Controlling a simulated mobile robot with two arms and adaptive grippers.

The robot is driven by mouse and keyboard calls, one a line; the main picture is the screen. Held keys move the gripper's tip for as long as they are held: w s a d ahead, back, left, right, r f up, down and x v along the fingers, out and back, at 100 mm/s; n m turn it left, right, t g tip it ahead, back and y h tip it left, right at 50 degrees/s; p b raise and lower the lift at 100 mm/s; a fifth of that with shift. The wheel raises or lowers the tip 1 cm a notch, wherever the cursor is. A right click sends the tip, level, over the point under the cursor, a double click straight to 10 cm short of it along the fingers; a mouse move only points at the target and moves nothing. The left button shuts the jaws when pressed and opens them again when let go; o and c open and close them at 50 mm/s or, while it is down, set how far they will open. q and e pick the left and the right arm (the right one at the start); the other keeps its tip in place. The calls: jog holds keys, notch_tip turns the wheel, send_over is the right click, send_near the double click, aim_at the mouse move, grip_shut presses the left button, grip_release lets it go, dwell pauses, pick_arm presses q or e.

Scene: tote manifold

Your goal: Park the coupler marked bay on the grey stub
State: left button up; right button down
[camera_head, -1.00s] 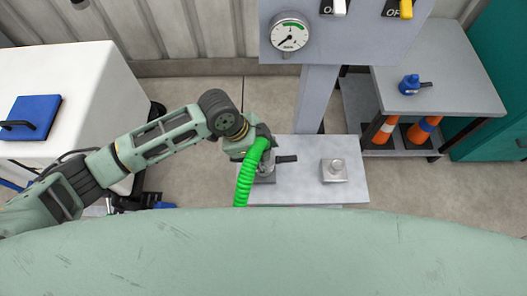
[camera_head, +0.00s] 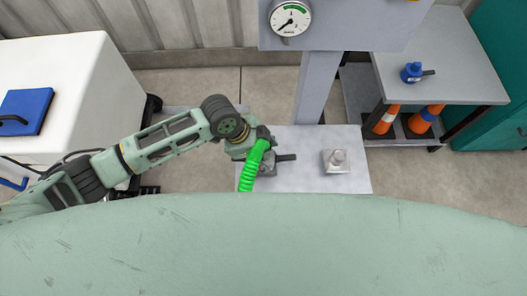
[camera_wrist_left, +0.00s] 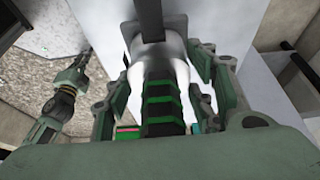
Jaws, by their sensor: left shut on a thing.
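In the head view my left gripper (camera_head: 254,150) is at the left fitting (camera_head: 266,170) on the light grey shelf, with a green ribbed hose (camera_head: 252,168) hanging from it. In the left wrist view the gripper's fingers are closed on both sides of the coupler (camera_wrist_left: 160,100), which has a dark body with green bands. A silver cylinder lies directly beyond it; I cannot tell whether they are joined. No bay marking is readable. A grey stub (camera_head: 338,158) stands on a square base on the shelf, right of the gripper, with nothing on it.
A dark lever (camera_head: 286,157) sticks out right of the left fitting. A post and panel with a gauge (camera_head: 290,18) rise behind the shelf (camera_head: 305,180). A side table (camera_head: 440,60) holds a blue fitting (camera_head: 411,72). My own body hides the shelf's near side.

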pick_arm(q)
jog(key=o, duration=1.6)
jog(key=v, duration=1.2)
jog(key=shift+d, duration=0.15)
